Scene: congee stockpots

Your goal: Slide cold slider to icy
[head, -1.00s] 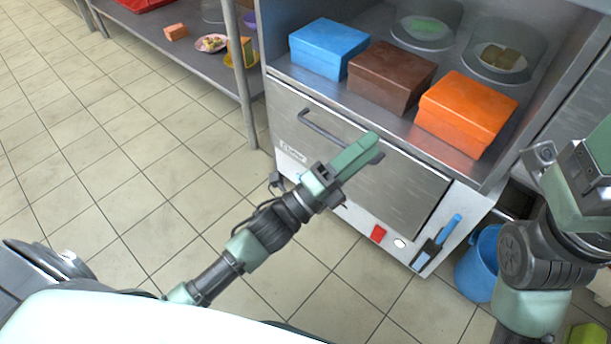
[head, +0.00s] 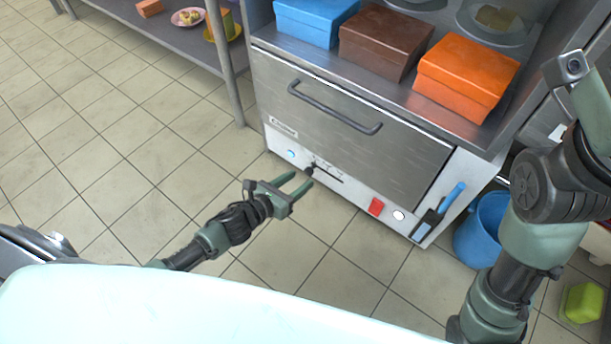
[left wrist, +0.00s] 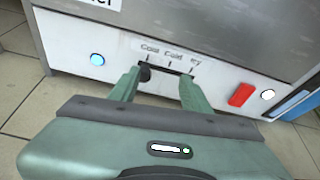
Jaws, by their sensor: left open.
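The cold slider is a small dark knob (head: 309,170) at the left end of a short horizontal slot on the white panel below the appliance door. In the left wrist view the knob (left wrist: 145,73) sits under the leftmost label, which seems to read Cool; Cold is in the middle and Icy at the right. My left gripper (head: 302,179) is open in front of the panel. In the left wrist view its fingertips (left wrist: 160,76) straddle the slot, with the knob close beside the left finger. Whether they touch is unclear. My right arm shows at the right, its jaws out of view.
The door handle (head: 335,108) juts out above. Blue, brown and orange boxes stand on top. A blue bucket (head: 480,230) stands right.

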